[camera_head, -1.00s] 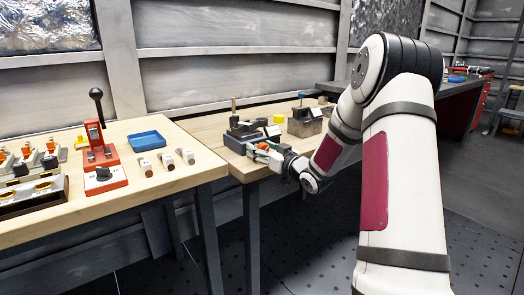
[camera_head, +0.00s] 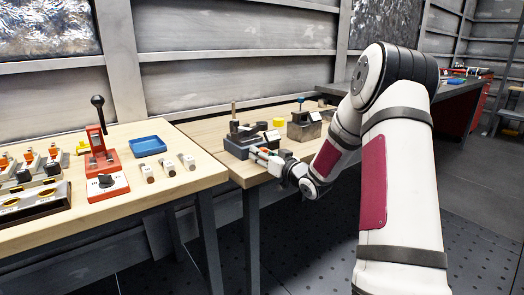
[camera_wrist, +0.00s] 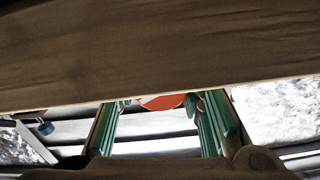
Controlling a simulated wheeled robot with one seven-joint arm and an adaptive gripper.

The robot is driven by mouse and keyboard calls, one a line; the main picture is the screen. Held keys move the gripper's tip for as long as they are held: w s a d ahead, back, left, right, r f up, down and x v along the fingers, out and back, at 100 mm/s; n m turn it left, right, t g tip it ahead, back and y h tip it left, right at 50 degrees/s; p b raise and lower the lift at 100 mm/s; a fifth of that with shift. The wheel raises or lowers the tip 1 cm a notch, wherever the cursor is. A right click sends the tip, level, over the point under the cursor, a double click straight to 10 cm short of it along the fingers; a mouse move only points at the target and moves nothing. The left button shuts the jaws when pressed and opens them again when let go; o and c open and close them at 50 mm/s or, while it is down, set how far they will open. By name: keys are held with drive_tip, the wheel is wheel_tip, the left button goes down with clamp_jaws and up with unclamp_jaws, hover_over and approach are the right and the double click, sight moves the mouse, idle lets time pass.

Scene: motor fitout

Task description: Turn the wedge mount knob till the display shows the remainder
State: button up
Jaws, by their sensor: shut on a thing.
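A dark grey block device (camera_head: 243,140), which looks like the wedge mount, stands near the front edge of the middle bench. A small pale plate (camera_head: 272,136) is on its right side; I cannot read any display. My gripper (camera_head: 258,154) is at the device's front side, seen small and partly side-on. A broad brown surface hides the knob's upper part there.
A yellow cylinder (camera_head: 278,122) and a steel block with a blue top (camera_head: 303,127) stand to the right. The left bench holds a red lever device (camera_head: 105,180), a blue tray (camera_head: 147,146) and several small white-ended pieces. The bench's front edge is close beside my arm.

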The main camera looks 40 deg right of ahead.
drive_tip(key=shift+m+p, duration=1.75)
drive_tip(key=shift+m, duration=0.25)
drive_tip(key=o, duration=1.2)
drive_tip(key=shift+f, duration=0.15)
